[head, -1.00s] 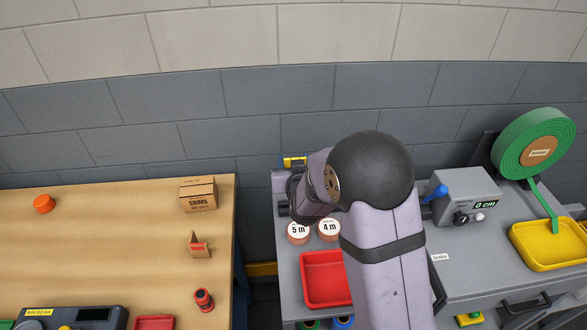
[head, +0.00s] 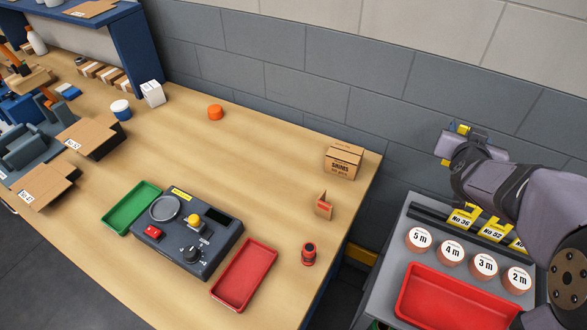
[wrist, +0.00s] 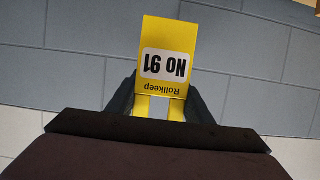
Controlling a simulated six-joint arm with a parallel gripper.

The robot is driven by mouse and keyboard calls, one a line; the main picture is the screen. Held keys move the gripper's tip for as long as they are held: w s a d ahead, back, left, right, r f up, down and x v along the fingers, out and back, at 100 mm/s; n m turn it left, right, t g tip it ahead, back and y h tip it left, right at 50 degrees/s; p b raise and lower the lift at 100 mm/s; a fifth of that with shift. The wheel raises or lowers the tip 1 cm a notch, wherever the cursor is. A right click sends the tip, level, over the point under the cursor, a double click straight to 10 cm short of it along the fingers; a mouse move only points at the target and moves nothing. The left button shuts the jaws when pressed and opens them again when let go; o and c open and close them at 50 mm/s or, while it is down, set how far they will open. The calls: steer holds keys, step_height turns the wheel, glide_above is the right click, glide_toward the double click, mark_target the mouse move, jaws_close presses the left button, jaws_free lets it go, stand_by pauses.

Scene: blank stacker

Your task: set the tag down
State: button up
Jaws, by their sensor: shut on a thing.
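A yellow tag (wrist: 163,35) marked "Rollkeep" and "No 91" fills the middle of the wrist view, its print upside down. My gripper (wrist: 160,108) is shut on its near end. In the head view my gripper (head: 455,140) is at the right, raised in front of the grey wall, and only a little yellow shows at it. Below it, a dark rack (head: 428,211) on the grey bench holds yellow tags, "No 36" (head: 463,217), "No 52" (head: 494,230) and one more partly hidden by my arm.
Labelled rolls (head: 452,252) and a red tray (head: 450,300) lie in front of the rack. A gap parts the grey bench from the wooden table (head: 280,140). On the table are a shims box (head: 343,160), a scale (head: 185,230), a green tray (head: 131,208) and another red tray (head: 244,275).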

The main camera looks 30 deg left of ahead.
steer(key=s+a+r+n+g+y, duration=0.15)
steer(key=a+n+y, duration=0.35)
steer(key=a, duration=2.1)
steer(key=s+a+n+g+y+p, duration=0.15)
steer(key=s+a, duration=0.25)
steer(key=a, duration=0.4)
steer(key=s+a+n+y+b, duration=0.15)
steer(key=s+a, duration=0.25)
steer(key=a, duration=0.4)
steer(key=s+a+n+g+y+p, duration=0.1)
steer(key=s+a+y+p, duration=0.1)
steer(key=s+a, duration=0.4)
steer(key=shift+w+a+f, duration=0.2)
steer(key=shift+w+f, duration=0.05)
steer(key=shift+f, duration=2.2)
steer(key=shift+w+a+f, duration=0.2)
steer(key=shift+w+f, duration=0.1)
steer(key=shift+f, duration=2.15)
steer(key=shift+w+a+f, duration=0.2)
steer(key=shift+w+f, duration=0.05)
steer(key=shift+f, duration=2.2)
steer(key=shift+f, duration=0.2)
steer(key=o, duration=1)
